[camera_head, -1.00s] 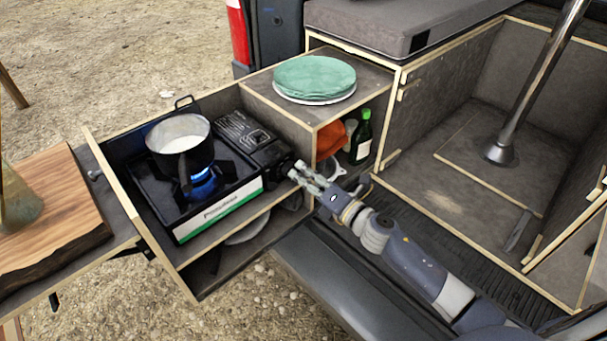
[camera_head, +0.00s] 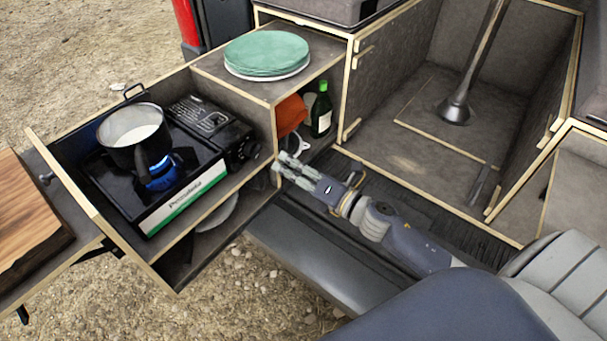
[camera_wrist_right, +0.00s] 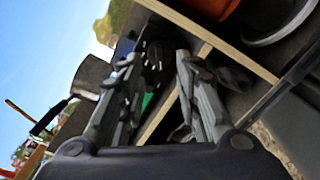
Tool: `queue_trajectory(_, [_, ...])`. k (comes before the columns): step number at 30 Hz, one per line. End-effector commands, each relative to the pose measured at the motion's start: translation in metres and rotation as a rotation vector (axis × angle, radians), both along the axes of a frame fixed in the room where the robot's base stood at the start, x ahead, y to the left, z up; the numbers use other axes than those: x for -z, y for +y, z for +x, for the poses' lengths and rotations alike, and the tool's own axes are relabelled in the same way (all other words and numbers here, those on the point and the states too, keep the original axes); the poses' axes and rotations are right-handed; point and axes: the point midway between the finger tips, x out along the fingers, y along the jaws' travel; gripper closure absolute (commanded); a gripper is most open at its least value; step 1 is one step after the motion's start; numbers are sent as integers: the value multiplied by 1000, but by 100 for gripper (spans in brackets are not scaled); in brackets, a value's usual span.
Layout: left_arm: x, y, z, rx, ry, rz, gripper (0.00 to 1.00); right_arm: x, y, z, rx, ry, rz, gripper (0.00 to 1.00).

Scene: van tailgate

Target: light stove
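The black camping stove (camera_head: 195,190) sits in the pulled-out drawer, with a white and green front strip. A dark pot (camera_head: 122,148) with pale contents stands on it, and a blue flame (camera_head: 165,172) burns beneath. The stove's knob (camera_head: 248,151) is at its right end; it also shows in the right wrist view (camera_wrist_right: 155,55). My right gripper (camera_head: 281,168) is just right of the knob, apart from it, by the drawer's right end. Its fingers (camera_wrist_right: 163,85) are spread, with nothing between them. My left gripper is out of view.
Green plates (camera_head: 266,53) are stacked on the cabinet right of the drawer. A green bottle (camera_head: 321,108) and an orange item (camera_head: 290,114) stand in the shelf below. A wooden board (camera_head: 30,215) lies at the left. The van floor compartment on the right is mostly clear.

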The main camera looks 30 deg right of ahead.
Motion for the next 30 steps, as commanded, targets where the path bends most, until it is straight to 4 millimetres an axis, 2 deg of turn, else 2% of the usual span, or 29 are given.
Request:
queue_trajectory(3, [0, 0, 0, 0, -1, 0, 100, 1, -8, -18, 1, 2, 0, 69])
queue_trajectory(9, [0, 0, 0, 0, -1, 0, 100, 1, -16, -34, 1, 1, 1, 69])
queue_trajectory(30, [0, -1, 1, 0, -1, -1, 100, 0, -18, -38, 0, 0, 0, 69])
